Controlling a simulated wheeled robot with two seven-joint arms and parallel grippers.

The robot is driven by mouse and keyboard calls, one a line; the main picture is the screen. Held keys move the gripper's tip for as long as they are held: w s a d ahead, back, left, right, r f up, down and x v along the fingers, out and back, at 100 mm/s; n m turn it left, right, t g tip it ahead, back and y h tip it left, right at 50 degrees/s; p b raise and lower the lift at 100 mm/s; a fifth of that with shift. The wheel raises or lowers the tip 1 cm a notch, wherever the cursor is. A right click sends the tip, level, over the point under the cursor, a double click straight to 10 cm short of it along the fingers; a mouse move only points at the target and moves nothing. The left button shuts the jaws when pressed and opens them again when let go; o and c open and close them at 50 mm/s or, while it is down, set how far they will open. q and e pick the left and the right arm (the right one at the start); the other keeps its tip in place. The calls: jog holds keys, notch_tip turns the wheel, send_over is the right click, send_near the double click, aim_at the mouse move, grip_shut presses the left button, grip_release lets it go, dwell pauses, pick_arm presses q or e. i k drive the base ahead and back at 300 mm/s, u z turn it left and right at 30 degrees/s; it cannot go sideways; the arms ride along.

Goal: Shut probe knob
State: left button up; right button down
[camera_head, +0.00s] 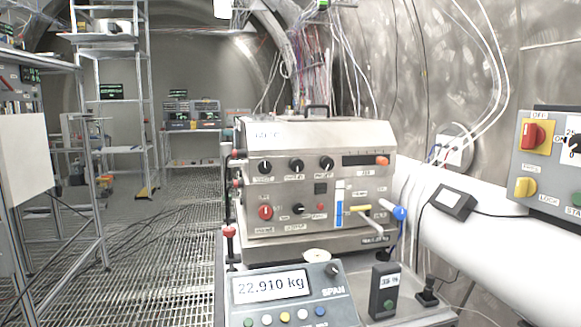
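A steel instrument box (345,134) stands on a cart in the middle of the head view. Its front has a row of black knobs: a left one (264,167), a middle one (296,164) and a right one (326,163). Below are a red knob (265,212), a small black knob (298,208) and a small red button (321,207). A yellow handle (361,208) and a blue-ended part (391,209) stick out at the lower right. The labels are too small to read, so I cannot tell which is the probe knob. Neither gripper is in view.
A scale display (270,285) reading 22.910 kg and a small black box (384,290) stand before the instrument. A grey panel with a red switch (533,136) is at right, above a white pipe (480,245). Shelving (75,150) is at left; the grated floor (165,235) looks mostly clear.

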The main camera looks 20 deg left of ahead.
aim_at(328, 163)
jog(key=k, duration=0.6)
jog(key=u, duration=0.75)
jog(key=i, duration=1.05)
jog(key=u, duration=0.5)
